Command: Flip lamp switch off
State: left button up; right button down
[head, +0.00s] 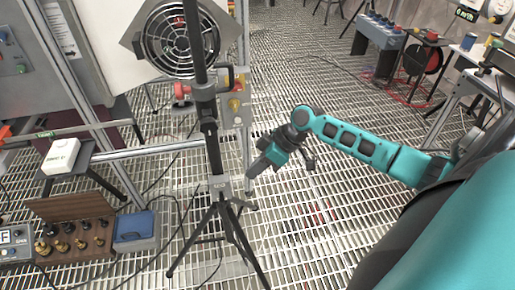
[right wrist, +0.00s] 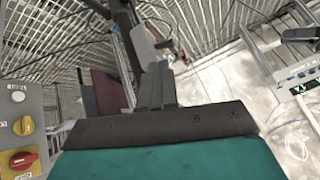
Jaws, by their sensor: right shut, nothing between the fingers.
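A grey switch box (head: 236,106) with yellow parts stands behind the tripod pole, near the middle top of the head view. In the right wrist view the panel (right wrist: 22,135) at the left edge carries a white button (right wrist: 17,96), a yellow knob (right wrist: 23,126) and a red knob on yellow (right wrist: 24,160). I cannot tell which control is the lamp switch. My right gripper (head: 249,187) is shut and empty, pointing down-left below the box and close to the tripod in the picture. I see no contact with a control. My left gripper is not in view.
A black tripod (head: 216,165) stands on the grating floor beside my right gripper. A round caged fan (head: 180,40) is behind its pole. A blue box (head: 134,230) and a rack of brass fittings (head: 75,235) are lower left.

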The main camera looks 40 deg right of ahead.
aim_at(221, 196)
jog(key=a+x, duration=0.1)
jog(key=x, duration=0.8)
jog(key=shift+a+r, duration=0.25)
jog(key=shift+a, duration=0.05)
jog(key=shift+s+f+t, duration=0.15)
jog(key=shift+s+t, duration=0.2)
jog(key=shift+t, duration=0.15)
jog(key=t, duration=0.1)
jog(key=f+n+t+h, duration=0.1)
jog(key=s+n+t+h, duration=0.1)
jog(key=t, duration=0.1)
jog(key=shift+a+f, duration=0.35)
jog(key=shift+r, duration=0.1)
jog(key=shift+r+p, duration=0.5)
jog(key=shift+r, duration=0.2)
